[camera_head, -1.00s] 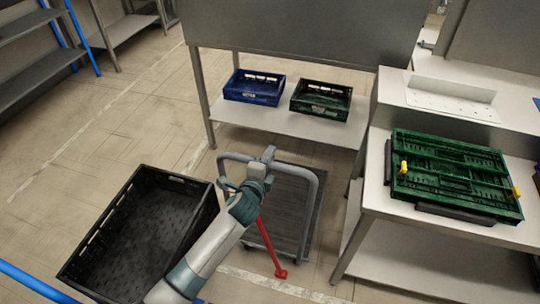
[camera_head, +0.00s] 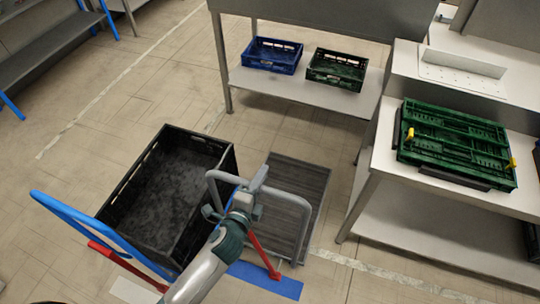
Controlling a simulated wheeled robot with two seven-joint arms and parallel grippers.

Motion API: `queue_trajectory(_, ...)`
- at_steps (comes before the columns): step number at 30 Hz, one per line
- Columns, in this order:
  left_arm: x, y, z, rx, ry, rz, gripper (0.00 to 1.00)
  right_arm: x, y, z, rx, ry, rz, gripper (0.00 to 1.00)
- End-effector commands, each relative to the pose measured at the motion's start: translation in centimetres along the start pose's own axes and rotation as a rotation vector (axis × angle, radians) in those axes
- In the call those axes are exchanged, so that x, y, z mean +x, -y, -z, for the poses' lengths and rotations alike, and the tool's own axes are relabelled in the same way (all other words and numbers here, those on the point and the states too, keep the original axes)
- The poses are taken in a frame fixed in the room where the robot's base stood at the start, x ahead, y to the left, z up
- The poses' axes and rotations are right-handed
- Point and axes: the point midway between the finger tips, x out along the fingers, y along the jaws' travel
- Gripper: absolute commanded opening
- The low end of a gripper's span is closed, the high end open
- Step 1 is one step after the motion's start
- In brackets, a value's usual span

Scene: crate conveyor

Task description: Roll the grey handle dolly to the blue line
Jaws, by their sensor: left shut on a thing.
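The grey handle dolly has a dark ribbed deck (camera_head: 312,178) and a bent grey tube handle (camera_head: 304,213) at its near side. My left gripper (camera_head: 258,182) is shut on the handle, near the middle of the picture. My left forearm hides part of the dolly's near side. The blue line (camera_head: 268,281) is a broad strip on the floor below the dolly in the picture, partly covered by my arm. The deck lies beyond the strip. My right gripper is out of view.
A black crate (camera_head: 228,172) stands close left of the dolly, with a blue handle (camera_head: 88,226) and a red bar (camera_head: 120,264) near it. A bench (camera_head: 298,91) holding blue and green crates is behind. A white table (camera_head: 375,162) is at right.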

Motion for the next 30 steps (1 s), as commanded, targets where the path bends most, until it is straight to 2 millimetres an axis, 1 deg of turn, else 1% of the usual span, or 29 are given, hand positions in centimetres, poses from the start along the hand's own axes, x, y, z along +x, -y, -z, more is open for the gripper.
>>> queue_trajectory(1, -1.7, -0.5, 0.0, -0.001, 0.0, -0.007, 0.0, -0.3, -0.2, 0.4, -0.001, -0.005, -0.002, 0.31)
queue_trajectory(6, -5.5, -1.3, 0.0, 0.0, 0.001, -0.005, 0.0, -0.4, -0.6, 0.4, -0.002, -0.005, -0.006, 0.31)
queue_trajectory(9, -7.1, -1.6, 0.0, -0.002, 0.001, -0.005, 0.0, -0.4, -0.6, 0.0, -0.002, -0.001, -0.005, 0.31)
queue_trajectory(12, -8.2, -1.9, 0.0, -0.001, 0.001, -0.004, 0.0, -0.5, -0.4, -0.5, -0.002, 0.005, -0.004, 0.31)
queue_trajectory(18, -9.2, -2.0, 0.0, -0.001, 0.001, -0.002, 0.0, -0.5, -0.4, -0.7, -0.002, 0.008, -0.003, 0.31)
queue_trajectory(27, -9.2, -2.0, 0.0, 0.0, 0.001, -0.002, 0.0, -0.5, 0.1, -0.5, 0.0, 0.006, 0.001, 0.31)
queue_trajectory(28, -9.2, -2.0, 0.0, 0.0, 0.001, -0.002, 0.22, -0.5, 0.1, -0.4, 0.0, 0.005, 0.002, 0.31)
queue_trajectory(30, -9.2, -2.0, 0.0, 0.0, 0.001, -0.002, 0.38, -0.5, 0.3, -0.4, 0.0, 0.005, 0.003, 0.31)
